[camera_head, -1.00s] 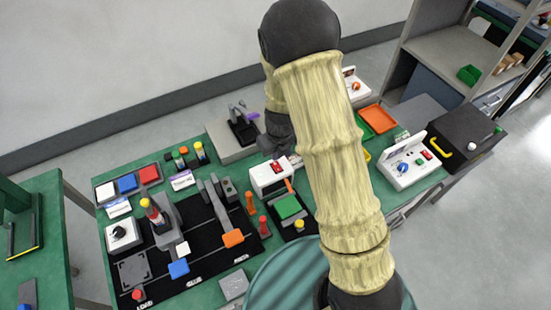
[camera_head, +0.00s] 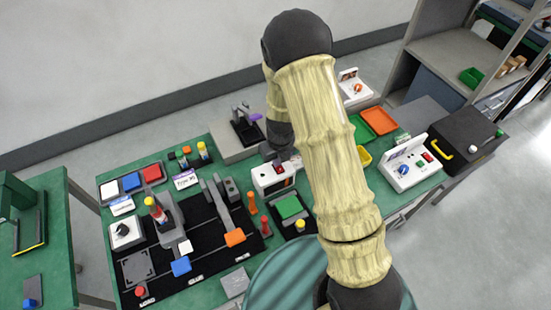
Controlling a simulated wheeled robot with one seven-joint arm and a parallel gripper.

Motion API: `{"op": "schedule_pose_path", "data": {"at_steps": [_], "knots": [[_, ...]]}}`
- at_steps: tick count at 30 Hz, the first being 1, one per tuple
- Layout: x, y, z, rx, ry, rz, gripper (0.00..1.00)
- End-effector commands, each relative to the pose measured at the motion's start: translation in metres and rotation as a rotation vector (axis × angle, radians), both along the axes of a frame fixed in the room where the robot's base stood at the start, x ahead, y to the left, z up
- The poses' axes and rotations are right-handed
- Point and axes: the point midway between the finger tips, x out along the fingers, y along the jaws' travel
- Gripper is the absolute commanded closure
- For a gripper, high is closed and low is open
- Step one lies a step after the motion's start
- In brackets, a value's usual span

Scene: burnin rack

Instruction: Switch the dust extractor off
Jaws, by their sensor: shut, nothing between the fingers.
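A small white box with a red switch (camera_head: 268,179) stands at the middle of the green bench. A larger white unit (camera_head: 408,176) with a blue knob, a red switch and an upright label panel stands at the bench's right. The labels are too small to read, so I cannot tell which one is the dust extractor. My gripper (camera_head: 281,157) is dark, points down and is just above and behind the small box's red switch. It is shut and empty. Its fingertips are small and partly hidden by my arm, and I cannot tell whether they touch the switch.
A black mat (camera_head: 205,262) with clamps and coloured blocks covers the left front of the bench. A green pad (camera_head: 288,207) lies before the small box. Green and orange trays (camera_head: 379,120) lie behind my arm. A black case (camera_head: 468,138) stands at far right.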

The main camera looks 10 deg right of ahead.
Motion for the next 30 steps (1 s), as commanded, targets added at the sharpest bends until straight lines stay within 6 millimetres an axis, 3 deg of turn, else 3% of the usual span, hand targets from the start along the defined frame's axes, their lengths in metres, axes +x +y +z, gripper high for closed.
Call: {"op": "schedule_pose_path", "data": {"at_steps": [30], "knots": [[-0.015, -0.007, 0.004, 0.0, 0.0, -0.002, 1.0]]}}
